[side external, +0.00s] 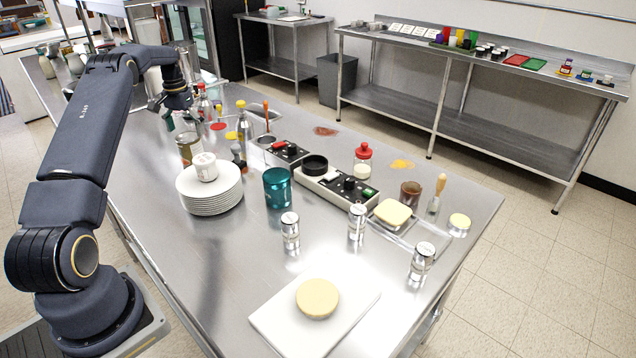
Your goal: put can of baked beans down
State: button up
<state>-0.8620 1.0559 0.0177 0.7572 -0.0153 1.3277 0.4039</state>
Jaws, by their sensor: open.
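My gripper (180,112) is at the upper left, above the far part of the steel counter (235,270). It points down, is open, and its fingertips are small and partly lost among bottles behind. A can with a tan label (187,150) stands upright just below it, behind the plates; it may be the can of baked beans, but its label is too small to read. I see no can held in the jaws. Whether the fingers still touch the can is unclear.
A stack of white plates (212,196) with a white mug (204,168) on top is close in front of the can. A teal cup (278,187), bottles (243,122) and black-topped appliances (335,182) crowd the right. The counter's near left is clear, beside a white board (268,323).

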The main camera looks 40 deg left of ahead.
notch_tip(320, 180, up, 6)
jog(key=w+d+r+m+t, duration=0.1)
jog(key=w+d+r, duration=0.3)
jog(key=d+r, duration=0.65)
jog(key=s+d+r+m+t+y, duration=0.1)
jog(key=s+d+r, duration=0.15)
jog(key=d, duration=0.65)
jog(key=s+d+r+m+t, duration=0.15)
jog(key=d+r, duration=0.25)
jog(key=d, duration=0.5)
jog(key=s+d+f+m+t, duration=0.1)
jog(key=s+d+f, duration=0.2)
jog(key=s+d, duration=0.5)
jog(key=s+d+f+m+t+h, duration=0.1)
jog(key=s+d+f, duration=0.2)
jog(key=s+d, duration=0.5)
jog(key=shift+s+d+f, duration=0.25)
jog(key=shift+s+f, duration=0.05)
jog(key=shift+s, duration=0.75)
